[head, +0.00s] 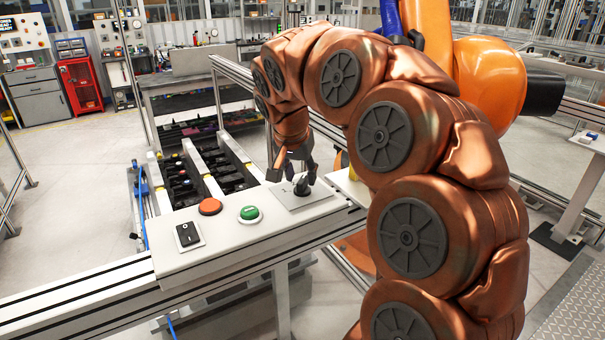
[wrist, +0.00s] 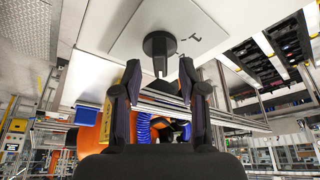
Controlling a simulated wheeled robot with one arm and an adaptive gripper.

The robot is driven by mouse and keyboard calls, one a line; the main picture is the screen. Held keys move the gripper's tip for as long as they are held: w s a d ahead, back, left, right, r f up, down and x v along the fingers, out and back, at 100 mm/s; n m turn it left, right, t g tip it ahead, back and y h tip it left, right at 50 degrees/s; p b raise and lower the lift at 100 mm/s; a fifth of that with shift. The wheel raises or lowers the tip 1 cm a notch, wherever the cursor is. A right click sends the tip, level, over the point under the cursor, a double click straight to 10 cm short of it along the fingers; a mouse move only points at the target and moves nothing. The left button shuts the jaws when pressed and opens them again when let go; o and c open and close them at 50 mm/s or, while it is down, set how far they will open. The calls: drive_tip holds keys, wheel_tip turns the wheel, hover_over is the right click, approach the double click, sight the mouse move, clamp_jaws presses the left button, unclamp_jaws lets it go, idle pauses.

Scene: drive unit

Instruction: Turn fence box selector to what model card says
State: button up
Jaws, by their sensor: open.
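The fence box (head: 228,232) is a pale panel on a rail, with a grey plate (head: 318,201) at its right end. The black selector (head: 301,187) sits on that plate. In the wrist view the selector (wrist: 160,44) is a round black base with a narrow handle toward me. Small dark marks, unreadable, are on the plate to its right. My gripper (head: 297,170) is just above the selector. In the wrist view my gripper (wrist: 160,66) is open, one finger on each side of the handle, with gaps visible. I cannot make out a model card.
A black rocker switch (head: 188,234), an orange button (head: 210,206) and a green button (head: 249,213) share the panel, left of the selector. A conveyor with dark trays (head: 233,177) lies behind. A yellow item (head: 353,173) is just right of the panel, partly hidden by my arm.

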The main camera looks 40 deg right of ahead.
drive_tip(key=shift+p+x, duration=0.3)
drive_tip(key=shift+x, duration=0.85)
clamp_jaws()
